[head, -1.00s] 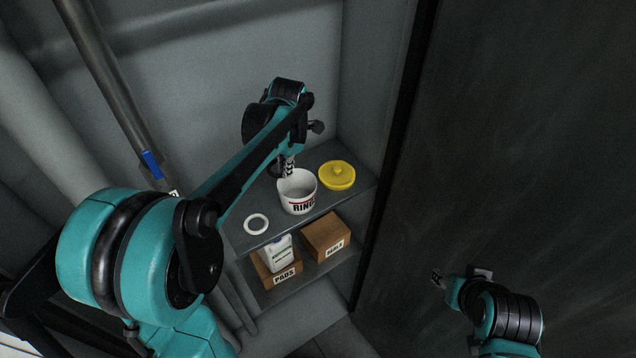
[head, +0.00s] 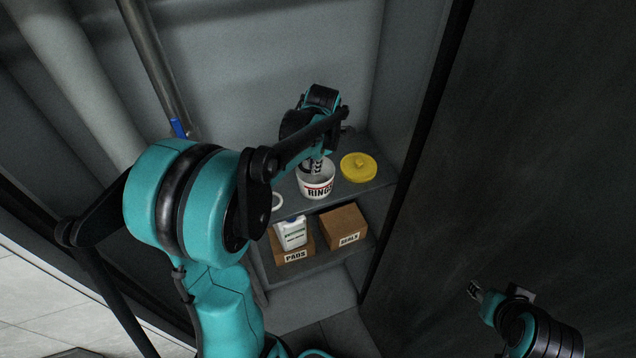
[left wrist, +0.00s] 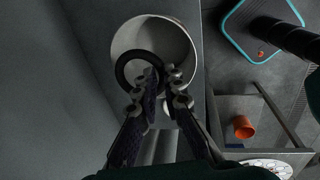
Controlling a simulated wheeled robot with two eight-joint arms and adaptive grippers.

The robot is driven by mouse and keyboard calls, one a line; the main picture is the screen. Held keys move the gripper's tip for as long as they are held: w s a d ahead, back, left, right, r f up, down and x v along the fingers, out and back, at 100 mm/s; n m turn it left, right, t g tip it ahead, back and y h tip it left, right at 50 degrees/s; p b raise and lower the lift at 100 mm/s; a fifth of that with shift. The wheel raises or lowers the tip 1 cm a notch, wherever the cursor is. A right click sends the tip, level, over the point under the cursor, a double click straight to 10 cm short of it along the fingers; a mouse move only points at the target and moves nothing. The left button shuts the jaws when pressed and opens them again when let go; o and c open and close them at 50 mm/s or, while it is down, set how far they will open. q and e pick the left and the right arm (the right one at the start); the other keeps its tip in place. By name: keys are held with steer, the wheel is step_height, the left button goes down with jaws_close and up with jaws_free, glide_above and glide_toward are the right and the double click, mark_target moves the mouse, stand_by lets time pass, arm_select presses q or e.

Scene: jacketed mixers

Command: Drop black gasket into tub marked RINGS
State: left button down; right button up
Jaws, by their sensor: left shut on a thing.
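The black gasket (left wrist: 121,70) is a thin ring, seen in the left wrist view. My left gripper (left wrist: 160,82) is shut on it and holds it over the mouth of the white tub (left wrist: 183,48). How high it hangs above the rim is hard to tell. In the head view the tub marked RINGS (head: 318,191) stands open on the upper shelf. My left gripper (head: 317,165) points down at its opening, and the gasket does not show clearly there. My right gripper (head: 475,291) is far off at lower right, too small to read.
A yellow lid (head: 358,167) lies right of the tub. A white ring (head: 278,201) lies left of it, partly behind my arm. The lower shelf holds boxes marked PADS (head: 296,256) and SEALS (head: 343,229) and a white bottle (head: 290,234). Walls close in the shelf's back.

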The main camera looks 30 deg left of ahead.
arm_select(q)
steer(key=shift+a+f, duration=0.1)
steer(key=shift+f, duration=0.15)
steer(key=c, duration=1.6)
jaws_free()
steer(key=shift+o, duration=0.2)
step_height(320, 180, up, 12)
steer(key=s+d, duration=0.1)
steer(key=d, duration=0.1)
steer(key=shift+s, duration=0.3)
steer(key=s+d+f+m+t+b, duration=0.2)
steer(key=s+f+m+b, duration=0.3)
steer(key=f+m+b, duration=0.4)
steer(key=s+d+f+m+t+h+b, duration=0.1)
steer(key=s+d+f+m+b, duration=0.4)
steer(key=f, duration=1.2)
steer(key=s+d+f+m+t+b, duration=0.2)
steer(key=s+d+f+m+b, duration=0.2)
steer(key=f+m+b, duration=0.9)
steer(key=s+m+b, duration=0.1)
steer(key=b, duration=0.4)
steer(key=shift+s+f+t+h, duration=0.25)
steer(key=shift+f+t+h, duration=0.05)
steer(key=shift+f+t, duration=0.1)
